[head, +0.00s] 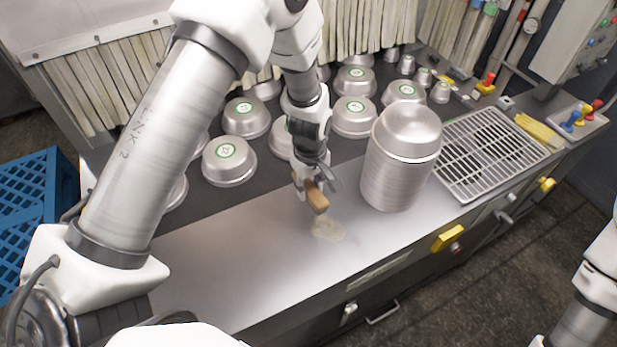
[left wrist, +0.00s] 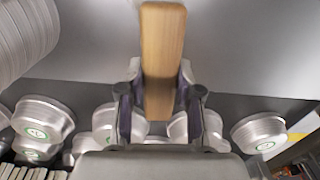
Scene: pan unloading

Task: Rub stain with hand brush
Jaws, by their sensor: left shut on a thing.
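My left gripper (head: 311,184) is shut on the hand brush (head: 317,197), which has a tan wooden body. In the left wrist view the brush (left wrist: 162,55) sticks out from between the two fingers of the gripper (left wrist: 160,95). Its bristles cannot be made out. A pale beige stain (head: 328,229) lies on the grey metal counter (head: 230,255), just below and slightly right of the brush in the head view. Whether the brush touches the counter is not clear. At the right edge part of my right arm shows, but its gripper is out of view.
A tall metal canister (head: 400,165) stands right of the brush, close by. Several upturned metal pans (head: 229,160) with green labels sit on the dark surface behind. A metal grate (head: 487,150) lies at the right. The front left counter is clear.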

